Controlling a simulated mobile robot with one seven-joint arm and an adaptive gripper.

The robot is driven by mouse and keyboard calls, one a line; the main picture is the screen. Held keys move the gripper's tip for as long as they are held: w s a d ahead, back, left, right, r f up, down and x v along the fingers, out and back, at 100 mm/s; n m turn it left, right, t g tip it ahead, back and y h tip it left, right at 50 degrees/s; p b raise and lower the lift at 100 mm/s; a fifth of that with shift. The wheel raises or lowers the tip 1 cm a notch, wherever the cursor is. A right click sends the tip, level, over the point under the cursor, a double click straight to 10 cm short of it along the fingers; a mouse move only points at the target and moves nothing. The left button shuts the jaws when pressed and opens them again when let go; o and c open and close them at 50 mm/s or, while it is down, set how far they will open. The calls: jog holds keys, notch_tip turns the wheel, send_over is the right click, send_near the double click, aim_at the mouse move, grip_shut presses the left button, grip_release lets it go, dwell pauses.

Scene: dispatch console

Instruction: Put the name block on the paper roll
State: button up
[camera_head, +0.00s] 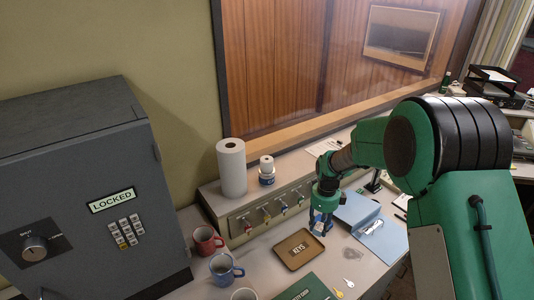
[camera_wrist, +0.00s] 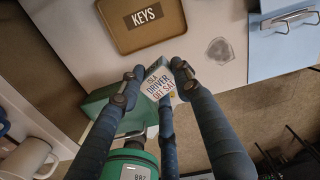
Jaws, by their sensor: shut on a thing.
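The name block (camera_wrist: 160,82) is a small white block with printed lettering, including the word DRIVER. My gripper (camera_wrist: 155,78) is shut on it, with dark fingers on both sides. In the head view my gripper (camera_head: 320,222) is over the desk, just right of the KEYS tray, and the block is mostly hidden by the fingers. The paper roll (camera_head: 231,170) is a tall white roll standing upright on the raised ledge by the wall, to the left of and behind my gripper. Its top looks bare, with a small hole in the middle.
Keys hang on the ledge front. The brown KEYS tray (camera_head: 299,266), several mugs (camera_head: 222,270) and a blue folder (camera_head: 383,240) lie around. A grey safe (camera_head: 85,190) fills the left.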

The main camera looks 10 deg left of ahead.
jog(key=w+a+r+n+p, duration=0.2)
jog(key=a+r+n+p, duration=0.2)
jog(key=a+r+p, duration=0.4)
jog(key=w+a+r+n+p, duration=0.2)
jog(key=a+r+n+p, duration=0.2)
jog(key=a+r+p, duration=0.4)
jog(key=shift+w+a+r+n, duration=0.4)
jog(key=shift+a+r, duration=0.6)
jog(key=shift+r, duration=2.65)
jog(key=p, duration=0.3)
send_over(267, 159)
jog(key=shift+f, duration=0.7)
jog(key=shift+w+a, duration=0.1)
jog(key=shift+f+p, duration=0.7)
jog(key=shift+f, duration=1.1)
jog(key=shift+f, duration=0.1)
